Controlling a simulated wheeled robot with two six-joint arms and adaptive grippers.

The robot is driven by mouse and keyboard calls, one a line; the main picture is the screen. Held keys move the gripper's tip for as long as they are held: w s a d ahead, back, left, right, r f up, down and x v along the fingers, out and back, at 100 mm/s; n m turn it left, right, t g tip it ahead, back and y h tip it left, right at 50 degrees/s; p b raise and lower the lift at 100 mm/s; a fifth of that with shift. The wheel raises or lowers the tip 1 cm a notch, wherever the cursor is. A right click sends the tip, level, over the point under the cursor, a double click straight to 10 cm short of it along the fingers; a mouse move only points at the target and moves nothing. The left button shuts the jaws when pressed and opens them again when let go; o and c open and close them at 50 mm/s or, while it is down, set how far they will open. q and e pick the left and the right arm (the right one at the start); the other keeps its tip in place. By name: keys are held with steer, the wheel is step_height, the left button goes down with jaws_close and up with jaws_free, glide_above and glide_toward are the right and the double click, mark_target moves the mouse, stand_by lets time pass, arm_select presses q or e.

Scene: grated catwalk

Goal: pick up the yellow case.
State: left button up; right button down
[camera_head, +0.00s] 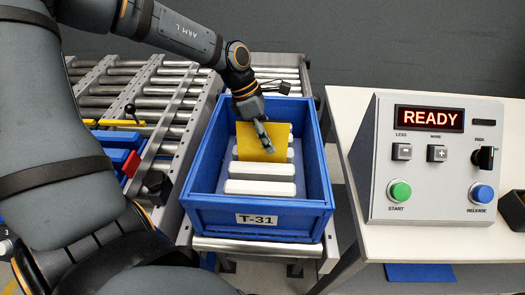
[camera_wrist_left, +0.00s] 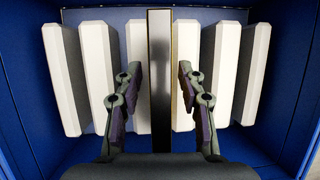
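The yellow case (camera_head: 252,148) stands upright in the blue bin labelled T-31 (camera_head: 262,219), among several white blocks (camera_head: 260,188). In the left wrist view the case shows edge-on as a dark narrow strip (camera_wrist_left: 160,50) with thin yellowish edges. My left gripper (camera_head: 264,136) is down in the bin at the case. In the wrist view its two fingers (camera_wrist_left: 158,88) are apart, one on each side of the case, with a visible gap on both sides. It is open and holds nothing. My right gripper is not in view.
White blocks (camera_wrist_left: 96,70) stand in a row on both sides of the case, close to the fingers. A roller conveyor (camera_head: 160,88) with blue and yellow items lies left of the bin. A control box reading READY (camera_head: 430,118) stands on a pale table (camera_head: 440,241) at right.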

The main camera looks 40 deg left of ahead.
arm_select(q)
jaws_close()
stand_by(0.3)
